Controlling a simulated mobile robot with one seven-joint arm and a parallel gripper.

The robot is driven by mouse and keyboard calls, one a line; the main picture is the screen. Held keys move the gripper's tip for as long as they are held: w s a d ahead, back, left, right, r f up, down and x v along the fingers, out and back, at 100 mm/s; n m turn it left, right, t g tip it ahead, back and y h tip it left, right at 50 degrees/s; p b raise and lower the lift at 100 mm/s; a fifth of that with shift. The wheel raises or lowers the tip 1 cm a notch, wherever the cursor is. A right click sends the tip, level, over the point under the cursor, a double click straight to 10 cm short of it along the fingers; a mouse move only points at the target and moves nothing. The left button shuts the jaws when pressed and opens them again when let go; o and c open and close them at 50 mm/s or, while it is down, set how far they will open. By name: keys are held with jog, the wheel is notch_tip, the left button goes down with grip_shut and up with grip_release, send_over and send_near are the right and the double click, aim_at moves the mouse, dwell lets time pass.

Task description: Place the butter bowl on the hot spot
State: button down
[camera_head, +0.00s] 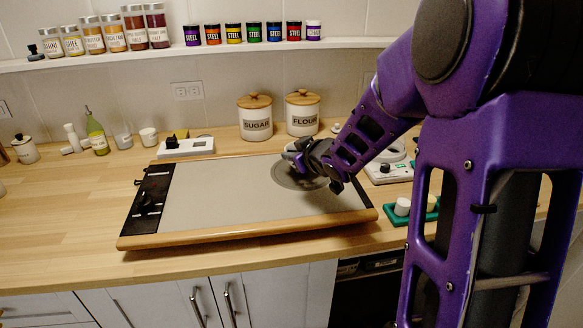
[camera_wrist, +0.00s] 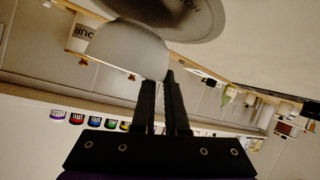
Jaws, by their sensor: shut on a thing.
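The butter bowl (camera_wrist: 125,50) is pale and rounded, and it fills the upper left of the wrist view, which looks upside down. My gripper (camera_wrist: 163,78) is shut on its rim. In the head view, my gripper (camera_head: 312,158) is over the far right part of the grey board, and the bowl (camera_head: 293,147) shows only as a small pale shape beside it. The hot spot (camera_head: 289,179) is a dark grey disc on the board, partly hidden by my gripper. In the wrist view, the bowl is close against the disc (camera_wrist: 190,18); I cannot tell whether they touch.
The wood-edged board (camera_head: 215,195) lies on the wooden counter (camera_head: 60,215). Sugar (camera_head: 255,122) and flour (camera_head: 303,117) canisters stand behind it. A white scale (camera_head: 384,172) and a green tray (camera_head: 418,218) are at the right.

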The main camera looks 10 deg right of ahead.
jog(key=shift+f, duration=1)
jog(key=shift+f+b, duration=0.15)
jog(key=shift+b, duration=0.15)
jog(key=c, duration=0.9)
grip_release()
